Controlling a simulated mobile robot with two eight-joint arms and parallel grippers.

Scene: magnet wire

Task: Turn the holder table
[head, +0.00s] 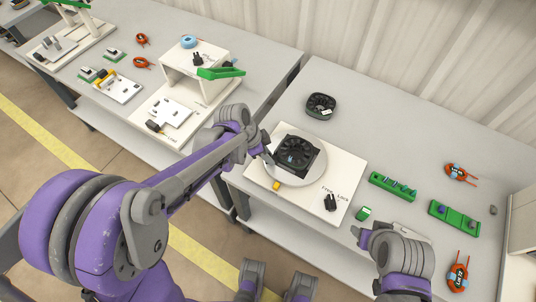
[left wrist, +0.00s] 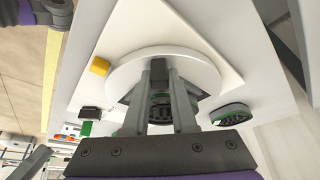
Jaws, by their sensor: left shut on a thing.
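The holder table is a round white disc (head: 313,177) on a white square board; it also shows in the left wrist view (left wrist: 122,72). My left gripper (head: 268,157) is at the left edge of this holder. In the left wrist view its fingers (left wrist: 158,72) close over the dark holder, which they partly hide. My right gripper (head: 358,233) is over the front of the table, apart from the disc; its opening is unclear.
The board (head: 341,175) carries a yellow block (head: 277,186) and a black switch (head: 330,202) by printed "Free" and "Lock". Green parts (head: 393,186) and orange wire coils (head: 461,173) lie at right. A second workbench stands at left.

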